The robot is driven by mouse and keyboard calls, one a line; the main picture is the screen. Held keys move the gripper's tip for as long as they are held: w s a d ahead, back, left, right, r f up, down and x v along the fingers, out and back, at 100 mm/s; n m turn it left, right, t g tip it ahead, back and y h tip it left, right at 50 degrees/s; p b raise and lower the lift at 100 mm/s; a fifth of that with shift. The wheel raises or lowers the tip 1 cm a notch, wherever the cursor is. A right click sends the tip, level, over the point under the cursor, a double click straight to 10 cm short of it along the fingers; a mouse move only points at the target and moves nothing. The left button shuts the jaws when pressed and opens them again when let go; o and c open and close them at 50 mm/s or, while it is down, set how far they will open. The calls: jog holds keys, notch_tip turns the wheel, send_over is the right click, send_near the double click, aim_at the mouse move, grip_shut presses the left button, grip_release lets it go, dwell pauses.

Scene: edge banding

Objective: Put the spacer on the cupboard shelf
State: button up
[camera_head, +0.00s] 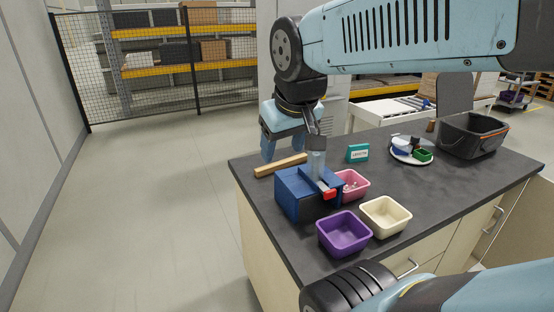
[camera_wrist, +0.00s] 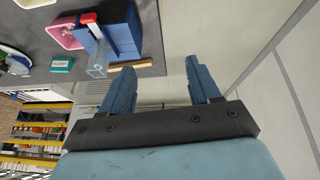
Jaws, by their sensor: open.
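My gripper (camera_head: 290,148) hangs above the far left corner of the dark bench. In the wrist view its two blue fingers (camera_wrist: 158,72) stand wide apart with nothing between them. I cannot pick out the spacer for certain. A light wooden bar (camera_head: 281,165) lies flat at the bench's left edge, beyond a blue box, below my gripper and apart from it; it also shows in the wrist view (camera_wrist: 131,65). The bench's pale cupboard front (camera_head: 424,262) with metal handles is partly in view. Its shelf cannot be made out.
The blue box (camera_head: 296,193) carries a clear piece with a red part (camera_head: 329,194). Pink (camera_head: 354,185), cream (camera_head: 385,216) and purple (camera_head: 343,233) bins stand beside it. A teal box (camera_head: 358,153), a plate (camera_head: 402,157) and a black crate (camera_head: 474,136) stand farther right. Floor at left is clear.

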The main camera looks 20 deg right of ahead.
jog(key=w+d+f+n+g+h, duration=0.25)
jog(key=w+n, duration=0.25)
jog(key=w, duration=0.6)
jog(key=w+d+f+n+g+h, duration=0.15)
jog(key=w+d+n, duration=0.25)
jog(key=w, duration=0.7)
jog(key=w+d+f+n+h, duration=0.3)
jog(key=w+f+n, duration=0.2)
jog(key=w+f, duration=0.5)
jog(key=n+h, duration=0.1)
jog(key=n, duration=0.4)
send_near(282, 161)
jog(key=f, duration=0.1)
jog(key=d+f, duration=0.1)
jog(key=shift+s+d+f, duration=0.15)
jog(key=shift+s+f, duration=0.05)
jog(key=shift+f, duration=0.2)
jog(key=shift+d+r+x, duration=0.15)
jog(key=shift+x, duration=1.4)
jog(key=shift+d+r+x, duration=0.15)
jog(key=shift+x, duration=1.35)
jog(key=shift+w, duration=0.2)
grip_shut()
jog(key=shift+r, duration=0.1)
